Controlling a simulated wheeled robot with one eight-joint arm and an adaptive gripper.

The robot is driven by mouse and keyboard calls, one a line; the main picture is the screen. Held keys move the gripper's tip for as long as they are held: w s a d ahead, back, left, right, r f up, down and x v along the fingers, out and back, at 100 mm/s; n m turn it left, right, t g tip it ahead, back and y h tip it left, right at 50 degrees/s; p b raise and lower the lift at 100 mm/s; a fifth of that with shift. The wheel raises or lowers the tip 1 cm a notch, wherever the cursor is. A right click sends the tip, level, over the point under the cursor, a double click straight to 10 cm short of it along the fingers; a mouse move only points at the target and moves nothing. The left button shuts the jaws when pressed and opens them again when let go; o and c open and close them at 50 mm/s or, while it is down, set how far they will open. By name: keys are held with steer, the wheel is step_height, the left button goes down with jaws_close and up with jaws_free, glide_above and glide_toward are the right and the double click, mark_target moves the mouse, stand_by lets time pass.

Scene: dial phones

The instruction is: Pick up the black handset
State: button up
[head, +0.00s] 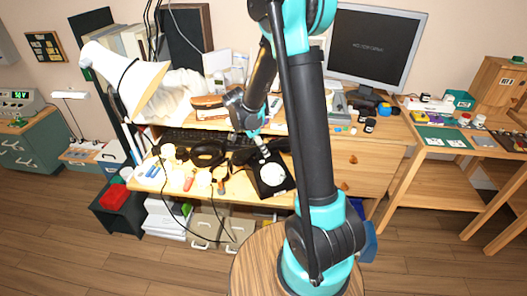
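A black dial phone (284,186) with a round white dial sits near the front edge of the wooden desk, in the middle of the head view. A dark shape behind the dial looks like the black handset (279,145), but it is small and partly hidden by my arm. My gripper (262,151) points down just behind the dial, over the dark shapes there. Its fingers are too small to tell whether they are open or shut, or whether they touch the handset.
A black ring-shaped item (207,154) and a dark keyboard (190,136) lie left of the phone. Several small pale items and a red one (188,183) crowd the desk's left front. A white lamp (125,80) leans in at left. A monitor (375,47) stands at back right.

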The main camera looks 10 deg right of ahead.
steer(key=shift+d+f, duration=0.1)
steer(key=shift+f, duration=0.15)
steer(key=shift+c, duration=0.5)
